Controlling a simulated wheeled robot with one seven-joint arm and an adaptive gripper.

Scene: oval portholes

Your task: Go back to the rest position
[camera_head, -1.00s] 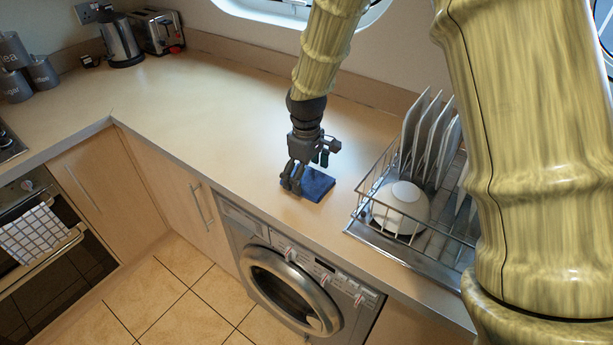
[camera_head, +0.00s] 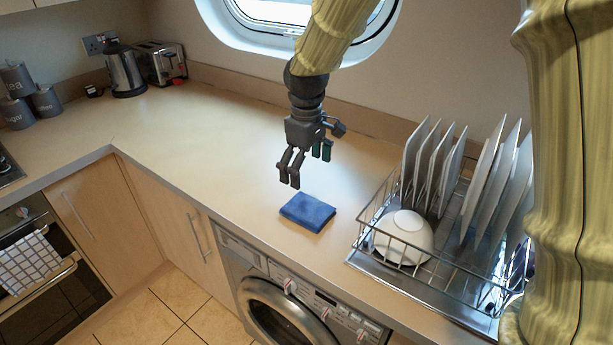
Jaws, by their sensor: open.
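My gripper (camera_head: 306,166) hangs in the air above the worktop, fingers pointing down. It is open and nothing shows between its fingers. A folded blue cloth (camera_head: 307,212) lies flat on the worktop just below the gripper, with a clear gap between them. My arm reaches up from the gripper past the oval porthole.
A wire dish rack (camera_head: 365,222) with several upright plates (camera_head: 478,180) and an upturned white bowl (camera_head: 404,238) stands to the right. A kettle (camera_head: 124,72), a toaster (camera_head: 160,62) and canisters (camera_head: 46,100) stand at the back left. The worktop (camera_head: 200,130) left of the gripper is clear.

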